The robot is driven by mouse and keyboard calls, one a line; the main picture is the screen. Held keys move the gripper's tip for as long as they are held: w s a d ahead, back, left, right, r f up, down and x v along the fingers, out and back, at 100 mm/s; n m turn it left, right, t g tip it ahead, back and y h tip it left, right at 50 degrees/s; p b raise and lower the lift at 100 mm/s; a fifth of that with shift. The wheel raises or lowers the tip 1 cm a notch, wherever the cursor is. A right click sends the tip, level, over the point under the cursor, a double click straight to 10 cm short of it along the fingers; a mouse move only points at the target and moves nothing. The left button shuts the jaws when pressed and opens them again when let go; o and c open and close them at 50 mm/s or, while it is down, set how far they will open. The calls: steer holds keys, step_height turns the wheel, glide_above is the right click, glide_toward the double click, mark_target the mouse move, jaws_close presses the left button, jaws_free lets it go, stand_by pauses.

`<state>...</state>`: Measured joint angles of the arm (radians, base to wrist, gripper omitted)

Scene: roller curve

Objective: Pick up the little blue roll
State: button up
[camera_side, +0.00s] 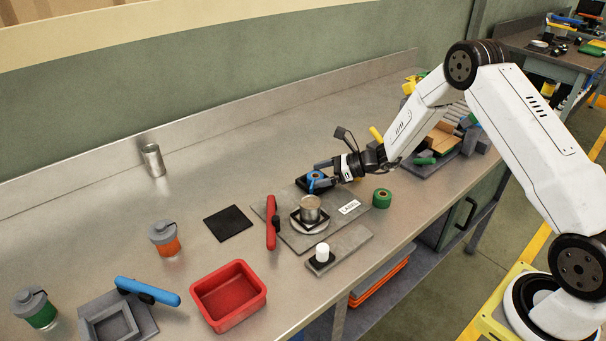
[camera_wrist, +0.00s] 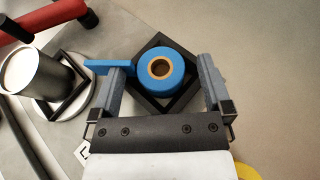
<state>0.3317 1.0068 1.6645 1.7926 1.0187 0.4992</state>
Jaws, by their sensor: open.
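The little blue roll (camera_wrist: 161,70) sits in a black square holder (camera_wrist: 188,100), with a tan ring around its dark centre hole. A blue tab sticks out from it to the left in the wrist view. My gripper (camera_wrist: 164,68) is open, with one finger on each side of the roll. The left finger is at the tab; I cannot tell whether it touches. In the side view the roll (camera_side: 315,176) is partly hidden by my gripper (camera_side: 324,174), which is low at the holder.
A metal can (camera_side: 310,208) stands on a round base beside the holder, near a red-handled tool (camera_side: 271,222). A green roll (camera_side: 381,198) lies to the right. A red tray (camera_side: 228,295) is at the front.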

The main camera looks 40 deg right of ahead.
steer(key=shift+c, duration=0.2)
steer(key=c, duration=1.3)
steer(key=shift+o, duration=0.2)
steer(key=shift+r, duration=0.15)
steer(key=shift+r, duration=0.75)
steer(key=s+r, duration=1.1)
steer(key=s, duration=0.3)
steer(key=shift+a+r, duration=0.15)
steer(key=shift+a, duration=0.2)
